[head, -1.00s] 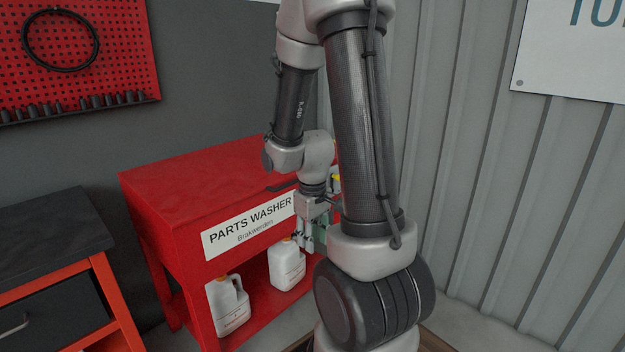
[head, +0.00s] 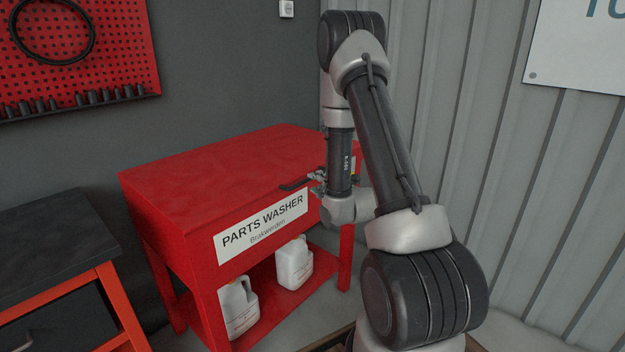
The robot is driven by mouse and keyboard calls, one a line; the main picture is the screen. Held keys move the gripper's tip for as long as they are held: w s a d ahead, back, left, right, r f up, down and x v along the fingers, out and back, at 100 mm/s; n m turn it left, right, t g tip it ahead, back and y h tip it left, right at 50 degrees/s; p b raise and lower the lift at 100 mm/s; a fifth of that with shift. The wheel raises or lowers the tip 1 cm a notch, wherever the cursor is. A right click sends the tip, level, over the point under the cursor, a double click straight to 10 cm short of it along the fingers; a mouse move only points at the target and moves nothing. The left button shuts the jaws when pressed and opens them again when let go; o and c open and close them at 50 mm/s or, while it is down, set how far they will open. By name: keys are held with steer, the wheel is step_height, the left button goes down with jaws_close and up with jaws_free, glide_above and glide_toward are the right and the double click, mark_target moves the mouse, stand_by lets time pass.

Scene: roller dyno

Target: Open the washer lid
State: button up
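The red parts washer (head: 180,240) stands left of my arm, with its label on the front. Its red lid (head: 225,165) lies flat and closed on top. A short black handle (head: 295,184) is at the lid's front edge, toward the right. My gripper (head: 317,182) is at the right end of this handle, pointing left. It is small in the picture and partly hidden by my forearm and wrist. I cannot tell whether its fingers touch the handle, or whether they are open or shut.
White jugs (head: 294,264) stand on the washer's lower shelf. A dark-topped workbench (head: 45,240) is at the left. A red pegboard (head: 110,50) hangs on the grey wall behind. A corrugated wall (head: 500,180) closes the right side. The lid top is bare.

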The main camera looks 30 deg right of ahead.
steer(key=w, duration=0.3)
steer(key=w+f, duration=0.1)
steer(key=w, duration=0.1)
steer(key=shift+w, duration=0.35)
jaws_close()
